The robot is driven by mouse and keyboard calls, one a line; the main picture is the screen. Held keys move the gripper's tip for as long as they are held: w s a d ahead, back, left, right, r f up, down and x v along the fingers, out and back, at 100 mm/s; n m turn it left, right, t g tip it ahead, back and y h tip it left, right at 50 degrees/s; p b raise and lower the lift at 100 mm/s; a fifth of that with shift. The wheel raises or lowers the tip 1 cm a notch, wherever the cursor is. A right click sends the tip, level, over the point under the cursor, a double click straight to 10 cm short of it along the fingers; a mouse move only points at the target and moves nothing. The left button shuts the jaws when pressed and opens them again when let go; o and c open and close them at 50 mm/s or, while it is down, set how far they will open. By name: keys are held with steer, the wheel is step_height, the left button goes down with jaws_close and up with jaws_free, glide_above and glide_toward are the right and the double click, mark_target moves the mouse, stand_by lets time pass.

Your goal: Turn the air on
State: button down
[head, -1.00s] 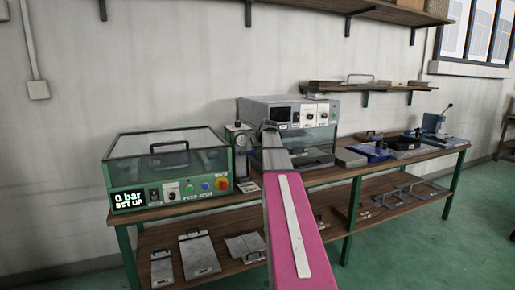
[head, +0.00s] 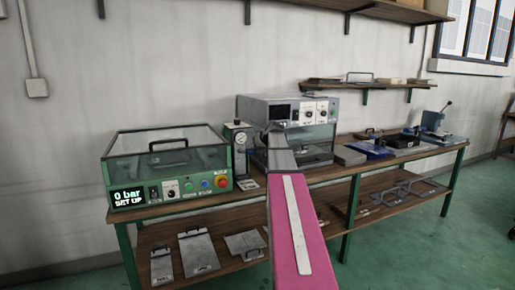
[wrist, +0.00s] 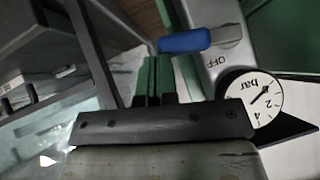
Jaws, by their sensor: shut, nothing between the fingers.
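The air unit (head: 239,165) is a narrow grey panel with a round gauge, standing on the bench between two machines. In the wrist view its blue lever (wrist: 185,42) lies roughly sideways, with the word OFF printed below its right end. The white bar gauge (wrist: 252,97) sits below that, and its small needle reading is unclear. The green machine's display (head: 129,197) reads 0 bar and SET UP. My gripper (wrist: 158,65) is shut and empty, its fingertips just left of and below the lever's blue end. I cannot tell whether they touch.
The green machine (head: 168,170) with a clear lid stands left of the air unit. A grey machine (head: 295,106) stands close on the right, partly behind my arm. Trays and panels lie on the wooden bench (head: 410,158) and its lower shelf. The green floor in front is clear.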

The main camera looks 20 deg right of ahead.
steer(key=f+y, duration=0.1)
steer(key=f, duration=0.1)
steer(key=a+f+m+y, duration=0.1)
steer(key=f+y, duration=0.1)
steer(key=f+m+y, duration=0.1)
steer(key=f, duration=0.2)
steer(key=shift+a, duration=0.25)
steer(key=shift+a+f+m+t+y, duration=0.1)
steer(key=shift+a+m+t+y, duration=0.05)
steer(key=shift+m+t+y, duration=0.2)
steer(key=shift+a+f, duration=0.25)
steer(key=shift+a+f, duration=0.1)
stand_by(0.3)
steer(key=v, duration=1.1)
